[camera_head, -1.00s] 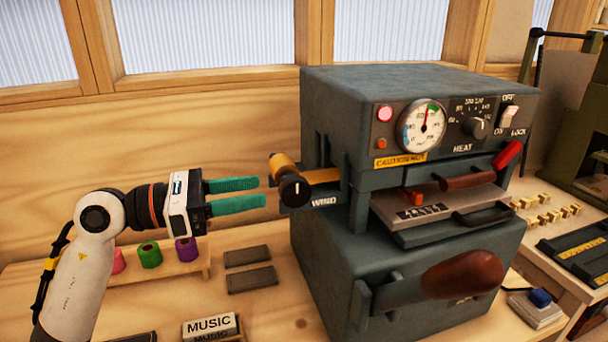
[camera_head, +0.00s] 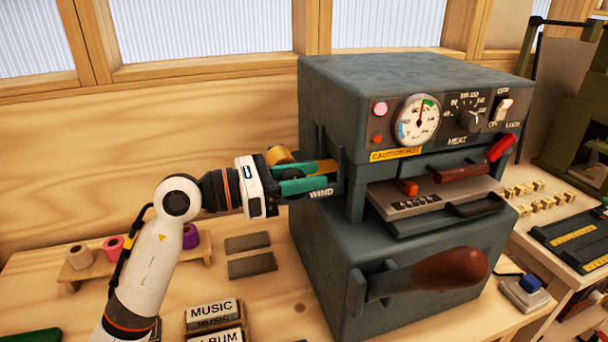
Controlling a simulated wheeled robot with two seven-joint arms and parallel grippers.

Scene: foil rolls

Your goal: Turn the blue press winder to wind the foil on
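The blue-grey press (camera_head: 400,80) stands on the bench at centre right. Its winder, marked WIND (camera_head: 320,194), sticks out on the left side with a gold foil roll (camera_head: 279,154) and a gold strip running into the press. My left gripper (camera_head: 302,179) is at the winder, with one teal finger above the other. The black winder knob is mostly hidden behind the fingers and gripper body. I cannot tell whether the fingers are closed on it. My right gripper is not in view.
Foil rolls, one of them pink (camera_head: 113,246), sit on a wooden rack (camera_head: 150,270) at left. Two dark bars (camera_head: 250,264) and MUSIC type blocks (camera_head: 212,312) lie on the bench. A brown-handled lever (camera_head: 450,269) juts from the press front.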

